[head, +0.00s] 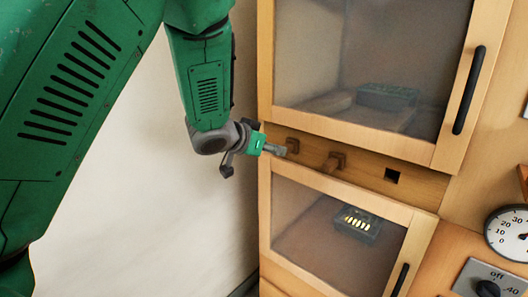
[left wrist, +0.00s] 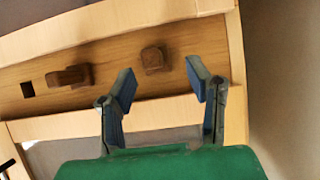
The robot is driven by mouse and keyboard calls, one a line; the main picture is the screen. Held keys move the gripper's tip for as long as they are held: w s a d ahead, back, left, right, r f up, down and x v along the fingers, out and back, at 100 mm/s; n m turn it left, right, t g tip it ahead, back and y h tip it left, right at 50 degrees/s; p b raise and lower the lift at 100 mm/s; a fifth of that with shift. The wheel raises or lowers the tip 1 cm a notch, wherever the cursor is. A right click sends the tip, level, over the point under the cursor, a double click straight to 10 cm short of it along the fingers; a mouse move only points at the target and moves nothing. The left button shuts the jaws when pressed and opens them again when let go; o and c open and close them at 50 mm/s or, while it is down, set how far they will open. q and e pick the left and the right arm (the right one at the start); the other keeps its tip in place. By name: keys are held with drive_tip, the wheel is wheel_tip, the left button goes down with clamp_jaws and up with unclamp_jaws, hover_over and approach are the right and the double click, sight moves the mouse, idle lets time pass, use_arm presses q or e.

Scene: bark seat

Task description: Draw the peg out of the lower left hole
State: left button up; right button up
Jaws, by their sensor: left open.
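A wooden rail (head: 410,184) between two glass doors carries two brown square pegs and one empty dark square hole (head: 392,175). The left peg (head: 291,145) sticks out at the rail's left end; the middle peg (head: 333,161) is to its right. My left gripper (head: 277,150) is open and empty at the left peg. In the left wrist view the rail is seen turned over: the left peg (left wrist: 154,59) lies between the spread blue fingertips (left wrist: 160,78), with gaps on both sides. The middle peg (left wrist: 72,76) and the hole (left wrist: 27,90) lie left of them. My right gripper is out of view.
The upper door (head: 355,122) has a black handle (head: 469,90); the lower door (head: 335,182) has one at its right edge. A dial (head: 510,232) and a switch plate (head: 490,280) are at right. Left of the cabinet is a bare pale wall (head: 160,200).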

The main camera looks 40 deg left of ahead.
sight(293, 145)
use_arm(q)
drive_tip(key=w, duration=0.1)
drive_tip(key=w+d+f, duration=0.1)
drive_tip(key=w+f, duration=0.1)
drive_tip(key=w, duration=0.1)
drive_tip(key=shift+d, duration=0.4)
drive_tip(key=shift+w+a+f, duration=0.15)
drive_tip(key=shift+w+f, duration=0.05)
drive_tip(key=shift+w, duration=0.2)
drive_tip(key=shift+w+a+f, duration=0.15)
drive_tip(key=shift+a, duration=0.2)
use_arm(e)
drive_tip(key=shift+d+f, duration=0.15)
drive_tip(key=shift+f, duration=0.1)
use_arm(q)
drive_tip(key=shift+d, duration=0.25)
clamp_jaws()
drive_tip(key=shift+d, duration=0.15)
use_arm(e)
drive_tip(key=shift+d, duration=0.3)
